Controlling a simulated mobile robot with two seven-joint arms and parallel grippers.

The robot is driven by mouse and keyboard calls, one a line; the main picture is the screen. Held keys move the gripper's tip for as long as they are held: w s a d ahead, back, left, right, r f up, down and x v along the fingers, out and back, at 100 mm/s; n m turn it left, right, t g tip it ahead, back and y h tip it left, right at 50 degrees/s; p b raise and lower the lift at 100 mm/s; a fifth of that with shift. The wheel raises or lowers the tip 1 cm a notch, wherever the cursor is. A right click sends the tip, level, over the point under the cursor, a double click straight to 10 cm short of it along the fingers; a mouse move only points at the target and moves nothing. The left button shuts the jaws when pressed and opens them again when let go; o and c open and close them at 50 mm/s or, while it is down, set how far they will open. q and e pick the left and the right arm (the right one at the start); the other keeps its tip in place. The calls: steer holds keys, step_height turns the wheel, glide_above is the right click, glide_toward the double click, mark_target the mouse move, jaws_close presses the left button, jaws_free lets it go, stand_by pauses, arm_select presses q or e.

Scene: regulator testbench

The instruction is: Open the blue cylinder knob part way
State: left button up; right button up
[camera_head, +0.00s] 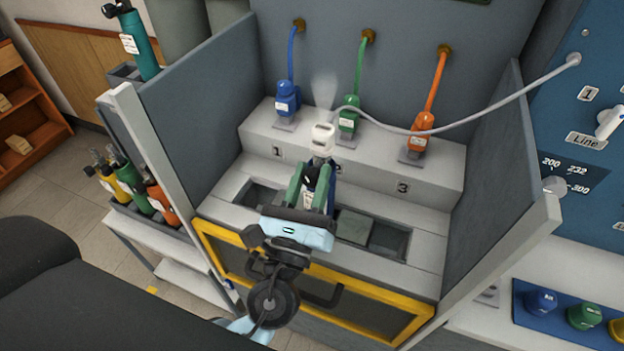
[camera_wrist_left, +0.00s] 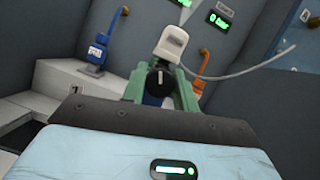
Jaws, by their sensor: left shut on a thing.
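The blue cylinder (camera_head: 320,201) stands in the bench recess, mostly hidden behind my left gripper (camera_head: 314,180). Its black knob (camera_wrist_left: 158,82) with a white mark sits between my green fingers in the left wrist view, where my left gripper (camera_wrist_left: 161,88) is shut on it. A white connector (camera_head: 323,134) with a grey hose sits just above and behind the knob; it also shows in the left wrist view (camera_wrist_left: 171,42). A faint white haze hangs above the connector. My right gripper is not in view.
Blue (camera_head: 287,99), green (camera_head: 348,116) and orange (camera_head: 421,133) fittings stand on the white step (camera_head: 370,178) behind. The grey hose (camera_head: 490,108) runs to the blue panel at right. Side walls and a yellow-framed front (camera_head: 374,312) enclose the bench. Other cylinders (camera_head: 128,185) stand at left.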

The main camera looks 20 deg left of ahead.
arm_select(q)
steer(key=shift+n+y, duration=0.8)
steer(key=shift+n, duration=0.5)
steer(key=o, duration=1)
steer(key=shift+b, duration=0.3)
